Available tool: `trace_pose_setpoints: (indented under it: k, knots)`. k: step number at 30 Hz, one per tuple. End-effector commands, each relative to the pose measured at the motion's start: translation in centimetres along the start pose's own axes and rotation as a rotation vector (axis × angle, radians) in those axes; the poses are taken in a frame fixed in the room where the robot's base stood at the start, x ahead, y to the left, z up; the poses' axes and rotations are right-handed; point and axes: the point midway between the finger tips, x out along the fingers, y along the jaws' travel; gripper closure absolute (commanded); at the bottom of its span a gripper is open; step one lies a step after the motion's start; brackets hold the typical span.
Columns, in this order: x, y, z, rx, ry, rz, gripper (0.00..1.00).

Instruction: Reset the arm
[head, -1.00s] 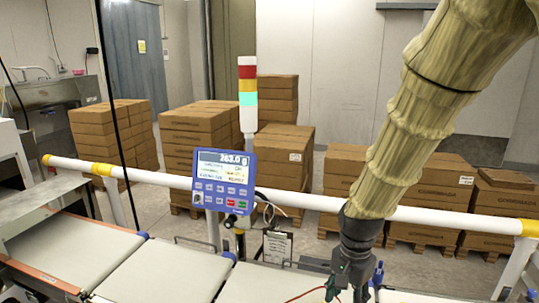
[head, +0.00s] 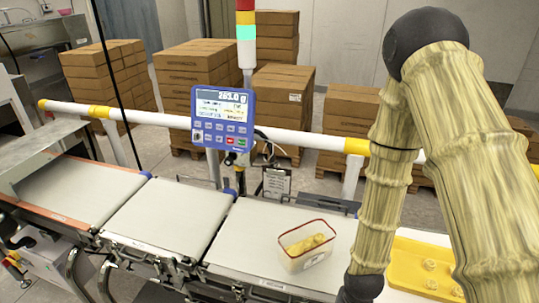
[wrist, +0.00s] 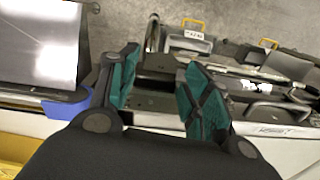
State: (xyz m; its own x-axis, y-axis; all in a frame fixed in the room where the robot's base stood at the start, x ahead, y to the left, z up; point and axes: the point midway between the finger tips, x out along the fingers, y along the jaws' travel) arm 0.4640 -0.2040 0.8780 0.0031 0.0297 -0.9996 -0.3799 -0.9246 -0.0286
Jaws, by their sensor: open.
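My arm, in a pale ribbed sleeve, fills the right side of the head view, bent at a dark elbow joint. In that view its lower end runs off the bottom edge, so the fingers do not show there. In the wrist view my gripper (wrist: 158,92) is open, with two green-padded fingers apart and nothing between them. Below the fingers are dark metal parts and the grey floor.
A red-rimmed clear tub (head: 307,245) with yellow pieces sits on the right belt (head: 262,262), left of my arm. A yellow tray (head: 405,283) lies partly behind my arm. The weigher display (head: 222,118) and white rail (head: 165,119) stand behind the belts. Cartons (head: 190,75) are stacked beyond.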

Motion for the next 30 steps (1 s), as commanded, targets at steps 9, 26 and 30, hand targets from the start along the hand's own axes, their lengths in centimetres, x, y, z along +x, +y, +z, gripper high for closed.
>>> trace_pose_setpoints:
  k: [9,26,30]
  knots:
    - [6.5,4.2,6.5,-0.166,-0.007,0.01,0.52]
    - [11.5,8.5,13.7,-0.354,0.001,0.023,0.52]
    - [13.3,8.5,13.5,-0.352,0.002,0.022,0.52]
